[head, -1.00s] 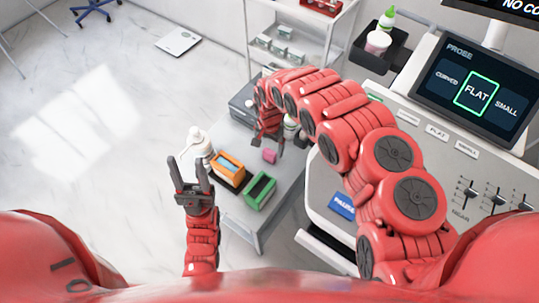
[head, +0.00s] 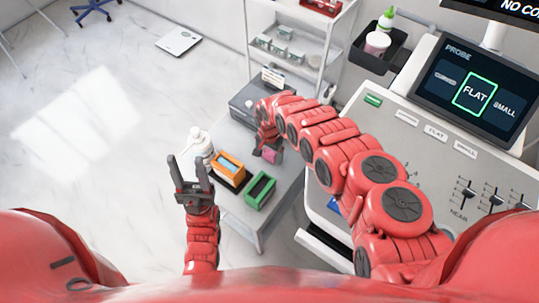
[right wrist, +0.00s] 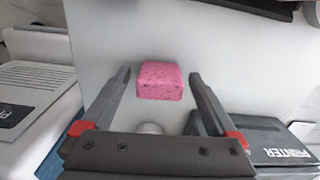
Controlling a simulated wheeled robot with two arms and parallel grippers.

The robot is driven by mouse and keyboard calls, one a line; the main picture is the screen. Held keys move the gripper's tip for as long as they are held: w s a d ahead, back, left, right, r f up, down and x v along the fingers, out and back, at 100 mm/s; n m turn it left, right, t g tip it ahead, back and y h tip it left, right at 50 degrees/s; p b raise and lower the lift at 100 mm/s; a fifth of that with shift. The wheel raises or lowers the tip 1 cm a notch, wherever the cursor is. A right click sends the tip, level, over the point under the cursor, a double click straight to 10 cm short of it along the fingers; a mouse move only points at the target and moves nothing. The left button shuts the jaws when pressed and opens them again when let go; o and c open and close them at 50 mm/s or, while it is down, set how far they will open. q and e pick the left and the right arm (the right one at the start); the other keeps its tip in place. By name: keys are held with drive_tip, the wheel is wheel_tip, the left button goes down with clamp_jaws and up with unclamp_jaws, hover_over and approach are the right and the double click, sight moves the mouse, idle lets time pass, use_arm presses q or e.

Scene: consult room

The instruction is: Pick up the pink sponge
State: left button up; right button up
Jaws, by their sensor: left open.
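The pink sponge (head: 275,157) sits on the grey cart top (head: 240,218), partly hidden by my right gripper in the head view. In the right wrist view the sponge (right wrist: 160,80) lies between the two fingertips, with a gap on each side. My right gripper (right wrist: 160,82) is open and points down at it; in the head view it (head: 266,150) is right over the sponge. My left gripper (head: 187,171) is open and empty, fingers up, left of the cart.
An orange box (head: 230,165), a green box (head: 260,192) and a white pump bottle (head: 200,145) stand on the cart left of the sponge. A dark printer (right wrist: 268,145) is close by in the right wrist view. The console (head: 420,150) stands right.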

sight(269, 152)
drive_tip(key=c, duration=1.3)
drive_tip(key=shift+r+b, duration=0.3)
drive_tip(key=shift+r, duration=4.7)
